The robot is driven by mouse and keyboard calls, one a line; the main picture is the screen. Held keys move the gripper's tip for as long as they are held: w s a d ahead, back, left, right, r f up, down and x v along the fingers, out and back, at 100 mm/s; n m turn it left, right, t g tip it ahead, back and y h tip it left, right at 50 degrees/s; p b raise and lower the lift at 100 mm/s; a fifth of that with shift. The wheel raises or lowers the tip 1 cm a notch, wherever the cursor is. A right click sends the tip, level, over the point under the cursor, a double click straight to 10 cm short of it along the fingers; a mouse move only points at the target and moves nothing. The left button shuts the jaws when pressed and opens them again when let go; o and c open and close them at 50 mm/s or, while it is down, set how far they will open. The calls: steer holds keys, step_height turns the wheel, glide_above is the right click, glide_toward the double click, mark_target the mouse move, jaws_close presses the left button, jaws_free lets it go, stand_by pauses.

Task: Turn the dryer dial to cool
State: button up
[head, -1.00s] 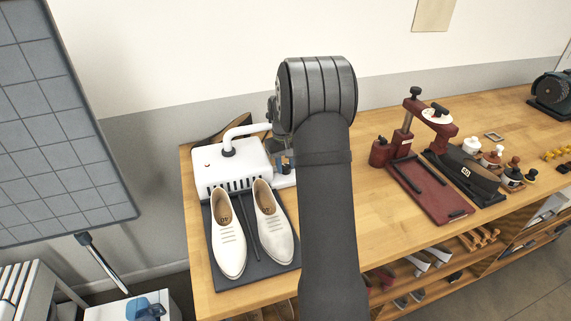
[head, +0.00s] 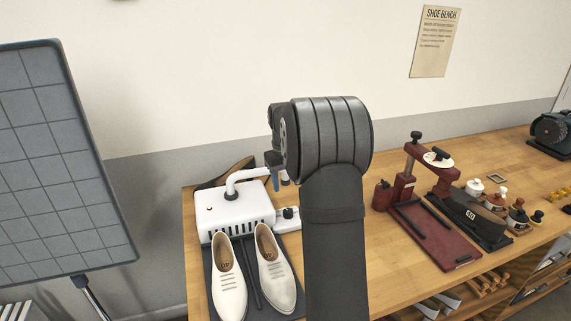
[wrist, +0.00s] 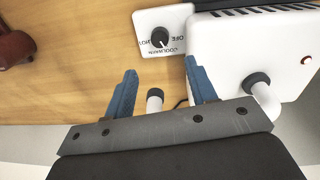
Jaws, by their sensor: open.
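The dryer (head: 235,210) is a white box with slots and a bent white pipe, at the left of the bench. Its dark dial (wrist: 160,38) is on a small white panel (wrist: 150,18) beside the box, marked with OFF, HOT, COOL and WARM. I cannot tell for sure which word its pale pointer faces. The dial also shows in the head view (head: 288,212). My gripper (wrist: 160,70) is open and empty, its blue fingers apart from the dial and on the near side of it in the wrist view. In the head view one blue finger shows above the panel.
A pair of cream shoes (head: 272,270) stands on a dark mat in front of the dryer. The white pipe (wrist: 265,95) rises close to my right finger in the wrist view. A dark red press (head: 430,225) stands to the right. Bare wood lies left of the panel (wrist: 80,70).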

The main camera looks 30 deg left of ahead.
step_height(320, 180, up, 6)
steer(key=shift+s+r, duration=0.15)
steer(key=shift+r, duration=0.1)
steer(key=shift+a+f, duration=0.1)
stand_by(0.4)
steer(key=f, duration=1.7)
steer(key=shift+w+d+f, duration=0.2)
steer(key=shift+w+d, duration=0.1)
steer(key=shift+w, duration=0.05)
steer(key=shift+r, duration=0.1)
